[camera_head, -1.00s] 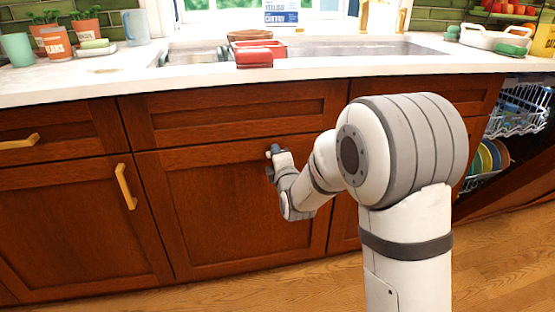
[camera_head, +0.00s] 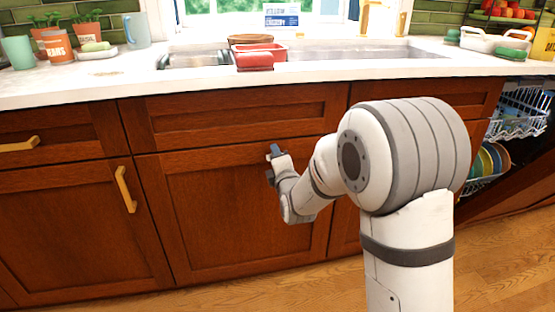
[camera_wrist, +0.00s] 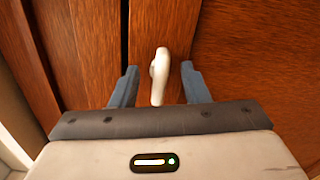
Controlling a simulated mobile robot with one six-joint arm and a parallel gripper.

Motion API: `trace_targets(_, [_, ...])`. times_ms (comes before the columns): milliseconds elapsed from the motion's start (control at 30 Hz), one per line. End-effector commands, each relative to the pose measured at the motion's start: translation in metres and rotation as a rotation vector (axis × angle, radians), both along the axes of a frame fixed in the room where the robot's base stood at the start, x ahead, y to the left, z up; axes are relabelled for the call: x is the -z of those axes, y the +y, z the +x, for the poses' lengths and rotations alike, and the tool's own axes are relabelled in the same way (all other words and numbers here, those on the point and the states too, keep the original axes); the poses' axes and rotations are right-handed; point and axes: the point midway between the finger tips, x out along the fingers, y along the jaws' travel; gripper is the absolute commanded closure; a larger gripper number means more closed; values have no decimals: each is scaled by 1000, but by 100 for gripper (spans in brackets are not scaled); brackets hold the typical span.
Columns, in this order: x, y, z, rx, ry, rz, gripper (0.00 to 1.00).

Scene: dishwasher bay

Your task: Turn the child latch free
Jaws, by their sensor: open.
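The child latch (camera_wrist: 157,78) is a small white piece on the red-brown wooden cabinet front in the wrist view. It has a rounded knob at its upper part and a narrower lower end, and it looks nearly upright in the picture. My gripper (camera_wrist: 160,68) is open, with one blue-grey finger on each side of the latch and a visible gap on both sides. In the head view my gripper (camera_head: 274,163) is at the cabinet door under the sink, near its top edge. The latch cannot be made out there.
Cabinet doors with brass handles (camera_head: 125,189) are at the left. The counter (camera_head: 70,90) with the sink and a red tub (camera_head: 255,60) is above my gripper. An open dishwasher with a rack (camera_head: 518,125) and plates is at the right. The wooden floor (camera_head: 500,245) is clear.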

Motion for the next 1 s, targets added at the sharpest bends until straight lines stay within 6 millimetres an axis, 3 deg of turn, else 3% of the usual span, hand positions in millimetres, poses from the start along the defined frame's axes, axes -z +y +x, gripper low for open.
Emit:
trace_targets(233, [-2, -4, -11, 0, 2, -1, 59])
trace_targets(600, [-1, -19, -67, -1, 1, 0, 59])
trace_targets(1000, [0, -22, -75, 0, 0, 0, 59])
